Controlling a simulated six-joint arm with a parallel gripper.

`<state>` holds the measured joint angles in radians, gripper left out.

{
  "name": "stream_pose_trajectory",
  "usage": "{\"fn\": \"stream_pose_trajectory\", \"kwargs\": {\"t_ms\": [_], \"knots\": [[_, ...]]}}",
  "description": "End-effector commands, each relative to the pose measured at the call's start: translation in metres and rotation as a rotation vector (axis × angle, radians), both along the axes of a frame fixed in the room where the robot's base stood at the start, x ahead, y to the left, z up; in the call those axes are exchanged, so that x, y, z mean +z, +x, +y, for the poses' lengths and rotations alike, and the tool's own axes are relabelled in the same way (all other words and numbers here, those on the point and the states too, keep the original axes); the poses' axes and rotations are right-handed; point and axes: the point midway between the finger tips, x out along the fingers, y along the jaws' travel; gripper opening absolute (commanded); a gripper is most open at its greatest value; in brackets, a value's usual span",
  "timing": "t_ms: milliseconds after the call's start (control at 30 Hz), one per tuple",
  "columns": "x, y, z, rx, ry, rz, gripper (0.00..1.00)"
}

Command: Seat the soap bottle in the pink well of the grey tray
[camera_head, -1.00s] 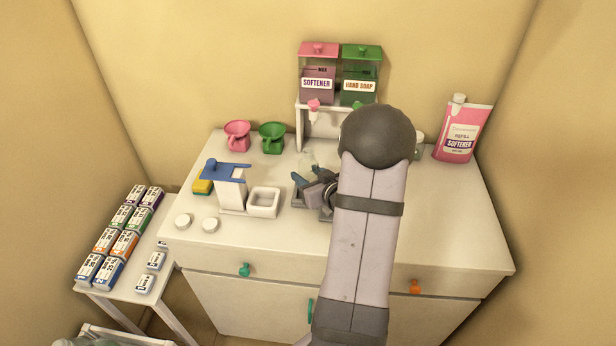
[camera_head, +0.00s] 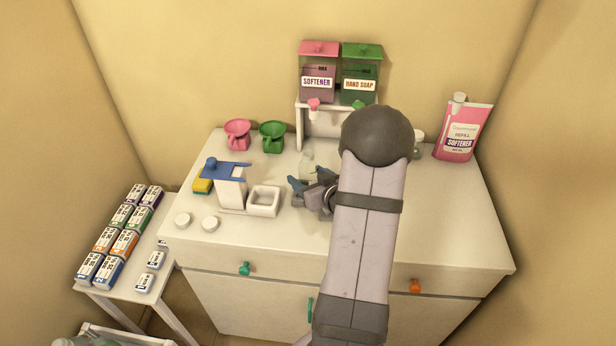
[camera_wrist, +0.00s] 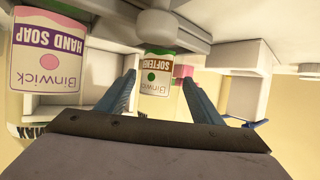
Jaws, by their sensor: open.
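My gripper (camera_head: 311,178) is low over the counter, its blue fingers apart. In the upside-down wrist view, the fingers (camera_wrist: 158,88) stand on either side of a bottle (camera_wrist: 154,72) labelled SOFTENER; no contact shows. A larger bottle labelled HAND SOAP (camera_wrist: 48,58), with a pink and white label, is at the left of that view, outside the fingers. A pale clear bottle (camera_head: 307,160) shows just beyond the fingers in the head view; its label is unreadable. I cannot make out the grey tray or its pink well; my arm hides part of the counter.
The softener and hand soap dispensers (camera_head: 340,82) stand on a white stand behind. Pink (camera_head: 237,135) and green (camera_head: 272,137) cups stand behind. A refill pouch (camera_head: 462,132) is at right.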

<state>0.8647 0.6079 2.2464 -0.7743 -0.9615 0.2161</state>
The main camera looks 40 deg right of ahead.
Motion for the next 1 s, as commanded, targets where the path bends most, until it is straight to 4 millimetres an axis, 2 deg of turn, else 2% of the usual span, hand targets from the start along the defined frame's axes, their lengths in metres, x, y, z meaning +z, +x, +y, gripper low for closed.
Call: {"fn": "stream_pose_trajectory", "kwargs": {"t_ms": [167, 367, 700, 1000], "knots": [[0.005, -0.006, 0.000, -0.001, 0.000, 0.000, 0.60], [0.016, -0.031, 0.005, -0.004, -0.001, -0.002, 0.60], [0.039, -0.085, 0.015, -0.005, -0.002, -0.001, 0.60], [0.049, -0.107, 0.021, -0.001, -0.001, -0.001, 0.60]]}}
